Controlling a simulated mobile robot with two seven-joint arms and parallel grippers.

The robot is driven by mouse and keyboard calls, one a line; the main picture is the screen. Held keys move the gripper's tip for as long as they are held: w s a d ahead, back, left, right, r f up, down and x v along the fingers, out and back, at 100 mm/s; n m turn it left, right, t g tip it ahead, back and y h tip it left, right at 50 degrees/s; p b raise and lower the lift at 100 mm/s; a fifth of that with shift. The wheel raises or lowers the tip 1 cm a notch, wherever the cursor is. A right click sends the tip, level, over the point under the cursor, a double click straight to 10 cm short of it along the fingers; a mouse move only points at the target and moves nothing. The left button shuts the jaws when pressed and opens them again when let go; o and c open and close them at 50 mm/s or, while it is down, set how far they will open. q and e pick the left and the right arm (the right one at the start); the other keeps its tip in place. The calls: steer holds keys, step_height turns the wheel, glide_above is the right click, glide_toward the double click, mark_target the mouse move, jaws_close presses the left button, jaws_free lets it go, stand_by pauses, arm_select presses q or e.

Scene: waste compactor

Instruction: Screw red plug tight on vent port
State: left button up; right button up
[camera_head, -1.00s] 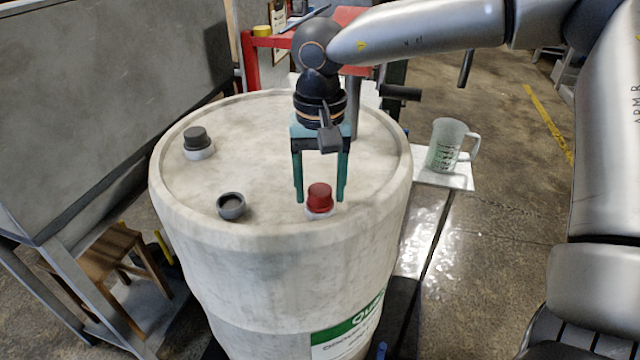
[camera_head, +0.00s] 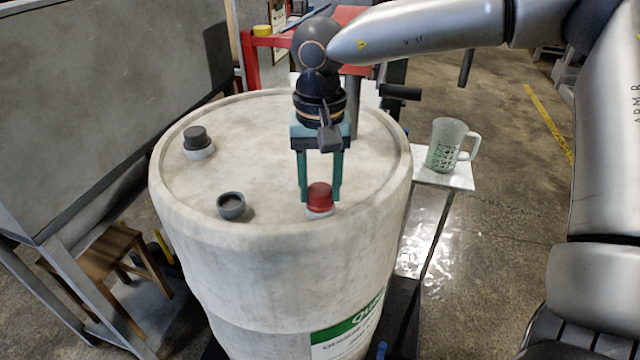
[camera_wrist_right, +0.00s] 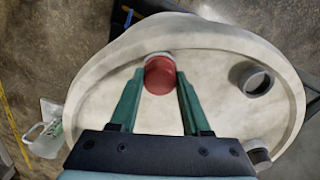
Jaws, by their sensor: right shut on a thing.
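The red plug (camera_head: 320,195) sits upright on the pale vent port (camera_head: 319,213) near the front rim of the drum lid (camera_head: 262,165). My right gripper (camera_head: 320,197) comes down from above with its green fingers on either side of the plug, shut on it. The right wrist view also shows the red plug (camera_wrist_right: 160,76) between the fingertips, with the white port collar (camera_wrist_right: 158,56) just beyond it. Any gap between the plug and the port is too small to tell. My left gripper is not in view.
A dark grey open fitting (camera_head: 231,206) stands on the lid left of the plug. A dark-capped port (camera_head: 197,141) is further back left. A measuring jug (camera_head: 446,145) stands on a side shelf at the right. A grey metal cabinet (camera_head: 110,100) is close at the left.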

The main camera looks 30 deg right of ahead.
jaws_close()
steer(key=shift+f+m+b, duration=0.2)
steer(key=shift+m+b, duration=0.6)
steer(key=shift+m, duration=0.3)
steer(key=shift+r+m+b, duration=0.1)
steer(key=shift+m+b, duration=0.3)
steer(key=shift+m, duration=0.8)
steer(key=shift+r+m, duration=0.1)
steer(key=shift+m, duration=0.2)
steer(key=shift+m+b, duration=0.7)
steer(key=shift+m, duration=0.5)
steer(key=m, duration=0.2)
steer(key=shift+m+b, duration=0.35)
steer(key=shift+m, duration=0.05)
